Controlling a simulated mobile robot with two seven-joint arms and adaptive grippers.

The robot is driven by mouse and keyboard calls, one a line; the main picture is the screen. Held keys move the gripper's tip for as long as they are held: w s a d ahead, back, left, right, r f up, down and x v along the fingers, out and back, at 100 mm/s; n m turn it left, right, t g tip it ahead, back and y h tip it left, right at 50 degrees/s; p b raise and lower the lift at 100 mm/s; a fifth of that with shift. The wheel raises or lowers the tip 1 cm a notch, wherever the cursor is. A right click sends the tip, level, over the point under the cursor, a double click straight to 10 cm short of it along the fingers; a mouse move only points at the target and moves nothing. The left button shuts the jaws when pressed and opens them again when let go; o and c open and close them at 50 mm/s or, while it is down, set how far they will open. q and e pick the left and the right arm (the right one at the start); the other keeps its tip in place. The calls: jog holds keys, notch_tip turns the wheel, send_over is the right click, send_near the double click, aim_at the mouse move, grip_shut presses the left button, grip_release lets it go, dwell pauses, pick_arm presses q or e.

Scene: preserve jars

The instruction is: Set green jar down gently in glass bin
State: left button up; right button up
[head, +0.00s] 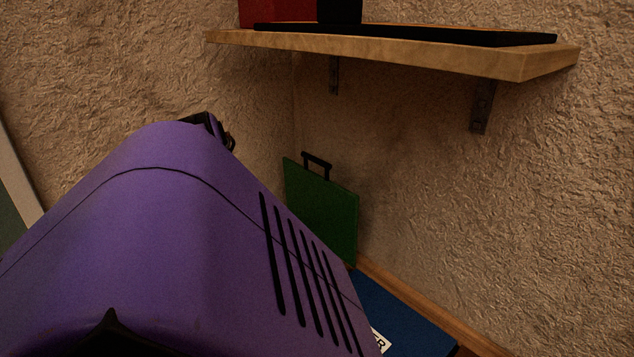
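No green jar is in view. An upright green panel (322,212) with a black handle on its top edge stands near the wall corner. It looks like a raised lid, but I cannot tell whether it belongs to the glass bin. What is below it is hidden behind a large purple casing close to the camera. Neither of my grippers is in view.
A blue flat surface (400,312) with a partly hidden white label ending in "R" lies low at the right. A wooden shelf (480,62) on metal brackets holds a black flat item (440,35) and a red object (280,13). Rough walls meet behind.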

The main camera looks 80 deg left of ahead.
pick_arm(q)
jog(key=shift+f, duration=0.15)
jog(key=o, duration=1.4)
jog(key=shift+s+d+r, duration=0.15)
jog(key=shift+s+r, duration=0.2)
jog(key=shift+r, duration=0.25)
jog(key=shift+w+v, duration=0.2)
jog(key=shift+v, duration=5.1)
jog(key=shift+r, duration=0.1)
